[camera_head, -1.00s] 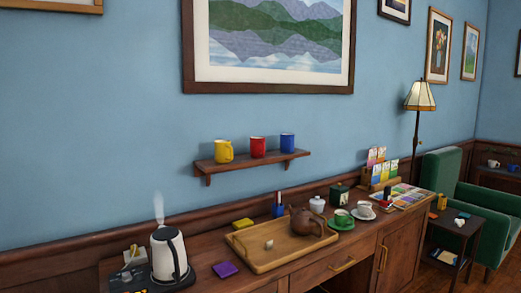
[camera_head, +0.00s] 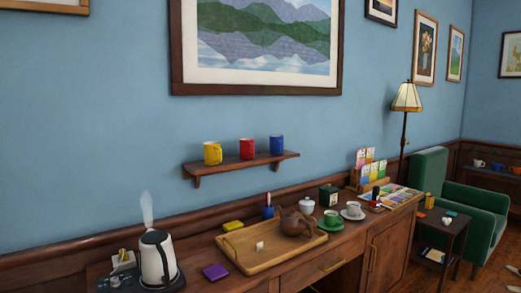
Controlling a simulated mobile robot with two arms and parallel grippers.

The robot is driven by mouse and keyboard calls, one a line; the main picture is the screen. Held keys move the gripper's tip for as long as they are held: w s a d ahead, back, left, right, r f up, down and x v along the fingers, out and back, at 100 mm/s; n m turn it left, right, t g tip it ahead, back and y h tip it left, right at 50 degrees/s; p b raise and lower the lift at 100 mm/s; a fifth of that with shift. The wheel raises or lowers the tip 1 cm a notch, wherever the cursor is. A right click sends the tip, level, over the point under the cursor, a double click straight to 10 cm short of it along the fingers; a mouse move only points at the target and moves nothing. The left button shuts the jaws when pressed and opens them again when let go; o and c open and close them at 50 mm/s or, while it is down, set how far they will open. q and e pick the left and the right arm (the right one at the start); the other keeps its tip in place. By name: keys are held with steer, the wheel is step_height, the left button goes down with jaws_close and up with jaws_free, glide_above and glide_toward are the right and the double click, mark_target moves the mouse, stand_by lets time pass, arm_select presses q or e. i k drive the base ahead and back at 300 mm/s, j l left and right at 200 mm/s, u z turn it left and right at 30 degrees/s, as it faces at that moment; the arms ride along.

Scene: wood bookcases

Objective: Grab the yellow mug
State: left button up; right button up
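The yellow mug (camera_head: 212,153) stands upright at the left end of a small wooden wall shelf (camera_head: 203,173). Its handle is on the right side. A red mug (camera_head: 247,148) stands in the middle of the shelf and a blue mug (camera_head: 277,144) at the right end, with gaps between them. Neither of my grippers shows in the head view.
Below the shelf, a wooden sideboard holds a steaming kettle (camera_head: 156,258), a wooden tray (camera_head: 262,265) with a brown teapot (camera_head: 297,222), and a green cup (camera_head: 332,219). A green armchair (camera_head: 478,199) and a side table (camera_head: 440,243) stand at right. The wall around the mugs is clear.

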mark_target(213, 152)
steer(key=i+l+u, duration=0.25)
steer(key=i+l, duration=0.2)
steer(key=i+l+u, duration=0.2)
steer(key=i+l, duration=0.2)
steer(key=l, duration=0.25)
